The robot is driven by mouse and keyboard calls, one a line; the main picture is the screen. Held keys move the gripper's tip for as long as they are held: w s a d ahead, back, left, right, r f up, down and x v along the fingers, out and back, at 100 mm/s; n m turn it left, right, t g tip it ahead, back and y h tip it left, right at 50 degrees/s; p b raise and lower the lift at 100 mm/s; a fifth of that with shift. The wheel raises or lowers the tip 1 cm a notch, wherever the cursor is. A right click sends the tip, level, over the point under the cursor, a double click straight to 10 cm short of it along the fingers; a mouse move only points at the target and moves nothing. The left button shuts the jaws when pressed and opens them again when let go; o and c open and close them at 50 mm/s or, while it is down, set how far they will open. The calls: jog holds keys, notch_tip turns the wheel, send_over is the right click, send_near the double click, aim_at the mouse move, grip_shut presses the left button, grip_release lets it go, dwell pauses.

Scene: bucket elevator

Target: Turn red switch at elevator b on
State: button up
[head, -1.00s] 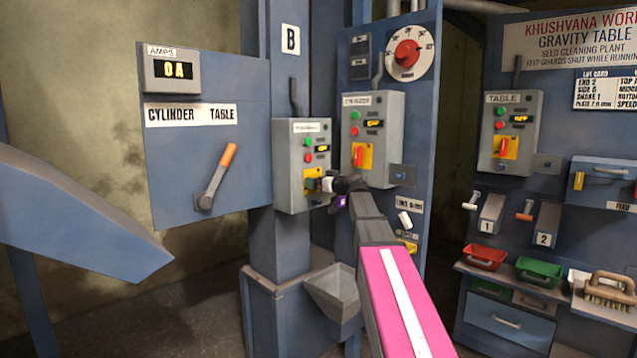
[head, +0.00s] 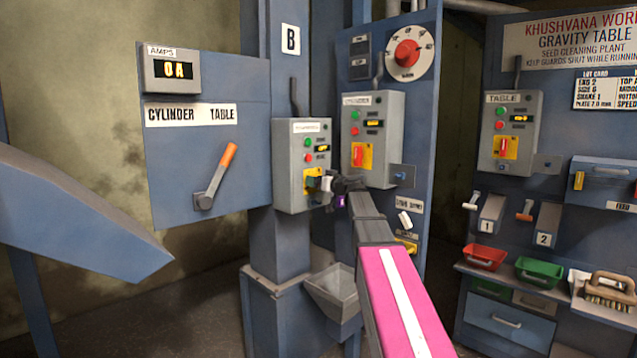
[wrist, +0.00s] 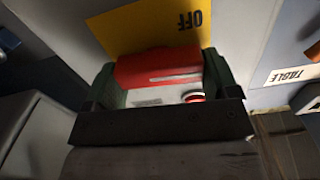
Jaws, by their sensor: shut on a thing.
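Elevator B's control box (head: 302,152) is a grey panel on the blue column under the letter B sign (head: 291,39). A yellow switch plate (head: 312,173) is at its lower right. My gripper (head: 320,184) is at this plate and hides the switch in the head view. In the wrist view, the red switch handle (wrist: 158,66) lies between the green fingers of my gripper (wrist: 155,82), which are shut on it. The handle has a white line and lies across the picture. The yellow plate (wrist: 140,25) behind it shows upside-down OFF lettering.
A second grey box (head: 372,135) with its own red switch stands just right. The table box (head: 510,130) is farther right. A panel with an orange-tipped lever (head: 215,178) is at left.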

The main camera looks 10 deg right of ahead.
jog(key=m, duration=0.4)
jog(key=shift+d, duration=0.1)
jog(key=m, duration=0.4)
jog(key=shift+w+f+m, duration=0.1)
jog(key=shift+m, duration=0.2)
jog(key=m, duration=0.4)
jog(key=shift+d+f+m, duration=0.1)
jog(key=shift+m, duration=0.2)
jog(key=shift+f+m, duration=0.1)
jog(key=shift+m, duration=1.7)
jog(key=o, duration=0.8)
jog(key=shift+d, duration=0.1)
jog(key=v, duration=1)
jog(key=shift+s+d, duration=0.15)
jog(key=shift+s, duration=0.15)
